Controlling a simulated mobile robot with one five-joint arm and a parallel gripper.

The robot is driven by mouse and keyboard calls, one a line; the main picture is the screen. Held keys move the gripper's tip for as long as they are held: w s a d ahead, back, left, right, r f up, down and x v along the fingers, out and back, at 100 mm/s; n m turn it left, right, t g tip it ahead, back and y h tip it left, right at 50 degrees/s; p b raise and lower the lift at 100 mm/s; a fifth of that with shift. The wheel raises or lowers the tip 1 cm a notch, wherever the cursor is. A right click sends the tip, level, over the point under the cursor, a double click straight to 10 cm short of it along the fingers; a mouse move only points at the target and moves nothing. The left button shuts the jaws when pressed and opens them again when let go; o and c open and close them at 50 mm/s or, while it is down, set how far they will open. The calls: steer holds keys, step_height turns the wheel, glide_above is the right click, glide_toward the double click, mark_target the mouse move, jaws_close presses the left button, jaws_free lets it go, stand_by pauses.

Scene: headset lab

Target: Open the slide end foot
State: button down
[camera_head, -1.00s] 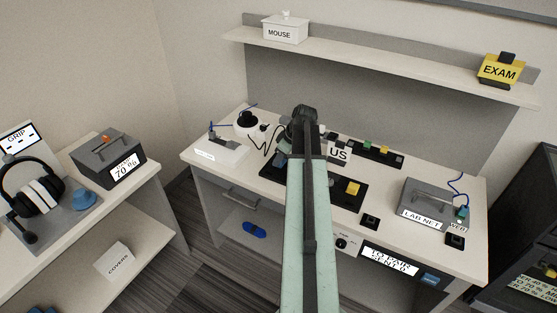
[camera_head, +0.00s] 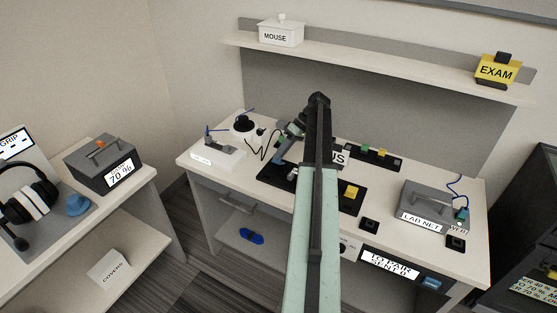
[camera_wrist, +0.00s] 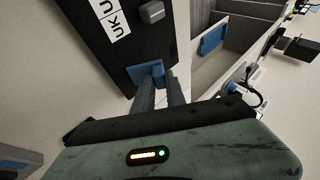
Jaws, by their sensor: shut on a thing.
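A dark board (camera_head: 330,196) lies on the desk, with a "US" label (camera_head: 341,158) behind it partly covered by my arm. In the wrist view the dark board (camera_wrist: 125,45) carries white "UK" lettering and a grey knob (camera_wrist: 151,12). A small blue tab (camera_wrist: 139,73) sits at the board's near edge. My gripper (camera_wrist: 160,82) is shut on this blue tab, its two dark fingers reaching up to it. In the head view my gripper (camera_head: 281,157) is at the board's left part; the fingertips are too small to tell apart there.
A white base with a blue lever (camera_head: 222,157) and a white round pot (camera_head: 243,123) stand to the left. The grey "LAB NET" box (camera_head: 425,205) stands right. In the wrist view a second blue piece (camera_wrist: 213,37) is on a pale box. Shelf above.

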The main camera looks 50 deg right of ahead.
steer(key=shift+d+y, duration=0.25)
steer(key=shift+y, duration=0.15)
steer(key=c, duration=1.4)
jaws_free()
steer(key=shift+w, duration=0.1)
steer(key=shift+o, duration=0.2)
